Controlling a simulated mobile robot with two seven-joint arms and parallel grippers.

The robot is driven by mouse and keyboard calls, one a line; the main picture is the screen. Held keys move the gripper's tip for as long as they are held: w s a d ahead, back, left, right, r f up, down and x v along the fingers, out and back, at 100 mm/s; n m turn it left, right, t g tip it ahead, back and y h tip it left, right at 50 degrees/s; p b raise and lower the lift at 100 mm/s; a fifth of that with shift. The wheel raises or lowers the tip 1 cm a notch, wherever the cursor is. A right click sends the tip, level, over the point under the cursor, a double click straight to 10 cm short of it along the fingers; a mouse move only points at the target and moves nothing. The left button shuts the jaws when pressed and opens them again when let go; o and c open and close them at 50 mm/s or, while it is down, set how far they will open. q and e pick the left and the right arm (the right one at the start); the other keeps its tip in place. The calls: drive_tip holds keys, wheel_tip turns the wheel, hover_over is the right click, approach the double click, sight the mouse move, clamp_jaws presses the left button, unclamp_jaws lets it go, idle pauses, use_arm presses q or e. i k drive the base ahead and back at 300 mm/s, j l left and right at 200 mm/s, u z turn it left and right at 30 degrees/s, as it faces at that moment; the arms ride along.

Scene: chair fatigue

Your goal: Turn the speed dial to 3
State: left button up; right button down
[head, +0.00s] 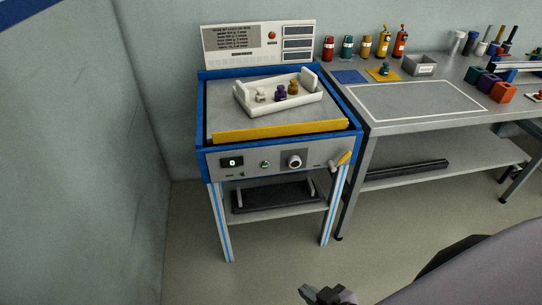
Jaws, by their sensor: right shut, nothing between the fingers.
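The speed dial (294,162) is a round knob with a dark ring and light centre on the grey front panel of the blue-framed machine (202,128). Its pointer and numbers are too small to read. A small display (231,162) left of it shows a green 0. A green button (265,165) sits between them. My right gripper (326,293) is at the bottom edge, low in front of the machine and well apart from the dial. It is shut and empty. My left gripper is not in view.
A white tray (244,104) with several small weights stands on the machine's top, behind a yellow bar (280,131). A yellow-handled lever (344,158) is right of the dial. A grey workbench (400,128) with bottles and blocks adjoins at right. The floor in front is clear.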

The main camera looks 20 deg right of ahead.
sight(294, 161)
drive_tip(key=i+l+z, duration=0.2)
drive_tip(key=l, duration=0.2)
drive_tip(key=l+z, duration=0.15)
drive_tip(key=l, duration=0.25)
drive_tip(key=i+l+z, duration=0.2)
drive_tip(key=l, duration=0.2)
drive_tip(key=i+l+z, duration=0.15)
drive_tip(key=l, duration=0.2)
drive_tip(key=i+l+z, duration=0.2)
drive_tip(key=l, duration=0.15)
drive_tip(key=k, duration=0.05)
